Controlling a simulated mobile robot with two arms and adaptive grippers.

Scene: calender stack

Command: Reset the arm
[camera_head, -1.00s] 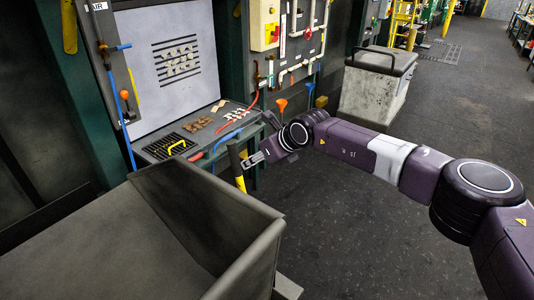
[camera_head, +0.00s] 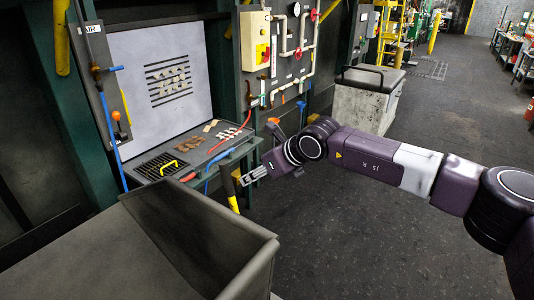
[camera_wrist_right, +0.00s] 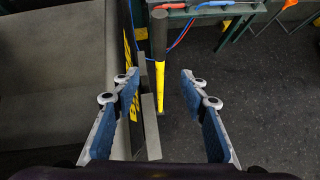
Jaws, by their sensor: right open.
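My right arm comes in from the right in the head view, stretched out across the open floor. Its gripper (camera_head: 250,178) is near the yellow-and-black post (camera_head: 234,200), in front of the machine's ledge. In the right wrist view the gripper (camera_wrist_right: 160,88) has its two blue-padded fingers wide apart with nothing held. The post (camera_wrist_right: 161,85) shows beyond the gap between the fingers; I see no contact. My left gripper is not in view.
A large grey bin (camera_head: 262,262) fills the lower left, close to the gripper. Behind are a ledge with small parts (camera_head: 215,165), a pale panel (camera_head: 205,85) and a valve board (camera_head: 284,85). A worn grey cabinet (camera_head: 360,105) stands behind the arm. Floor at lower right is clear.

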